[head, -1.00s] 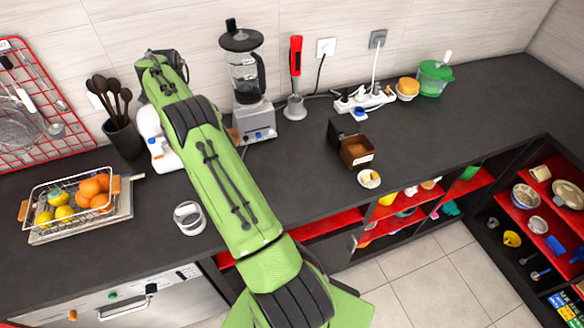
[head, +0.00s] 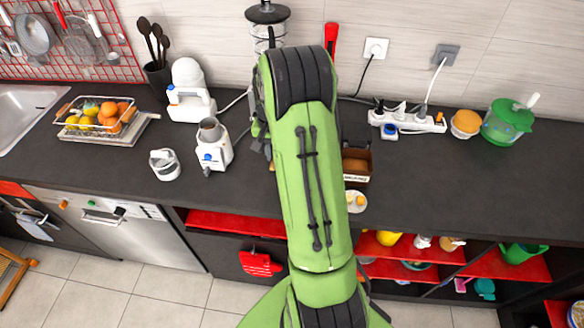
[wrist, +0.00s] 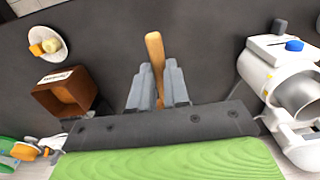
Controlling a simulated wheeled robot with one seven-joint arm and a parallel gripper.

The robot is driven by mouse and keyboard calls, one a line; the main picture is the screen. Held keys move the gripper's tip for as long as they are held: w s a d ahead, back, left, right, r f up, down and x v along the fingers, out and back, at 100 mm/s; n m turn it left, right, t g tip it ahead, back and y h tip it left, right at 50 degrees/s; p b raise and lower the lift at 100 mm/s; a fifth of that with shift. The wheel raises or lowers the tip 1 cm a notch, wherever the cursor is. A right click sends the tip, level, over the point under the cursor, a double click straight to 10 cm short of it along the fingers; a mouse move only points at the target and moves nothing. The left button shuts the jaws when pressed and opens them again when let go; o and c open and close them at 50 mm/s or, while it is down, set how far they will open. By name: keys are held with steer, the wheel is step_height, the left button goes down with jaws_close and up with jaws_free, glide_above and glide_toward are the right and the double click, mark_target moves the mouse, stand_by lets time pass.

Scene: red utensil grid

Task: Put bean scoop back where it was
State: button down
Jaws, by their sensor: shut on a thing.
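The bean scoop (wrist: 154,48) shows in the wrist view as a light wooden handle between my two grey fingers. My gripper (wrist: 158,88) is shut on it, and the handle sticks out past the fingertips over the dark counter. The scoop's bowl cannot be made out. In the head view my green arm hides the scoop and most of my gripper, which is over the counter beside the white coffee grinder (head: 212,148). The red utensil grid (head: 78,38) hangs on the wall at the upper left of the head view, with several utensils on it.
A brown box (wrist: 70,92) and a small plate (wrist: 34,42) are left of my gripper in the wrist view. A blender (head: 267,14) stands behind my arm. A fruit basket (head: 100,122), utensil pot (head: 158,76) and power strip (head: 408,122) are on the counter.

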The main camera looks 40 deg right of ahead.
step_height(320, 180, down, 9)
steer(key=shift+w+a+f, duration=0.1)
steer(key=shift+a, duration=0.05)
steer(key=shift+w+f, duration=0.1)
steer(key=shift+w, duration=0.1)
steer(key=shift+s+f, duration=0.1)
steer(key=shift+f, duration=0.1)
steer(key=c, duration=1.1)
jaws_free()
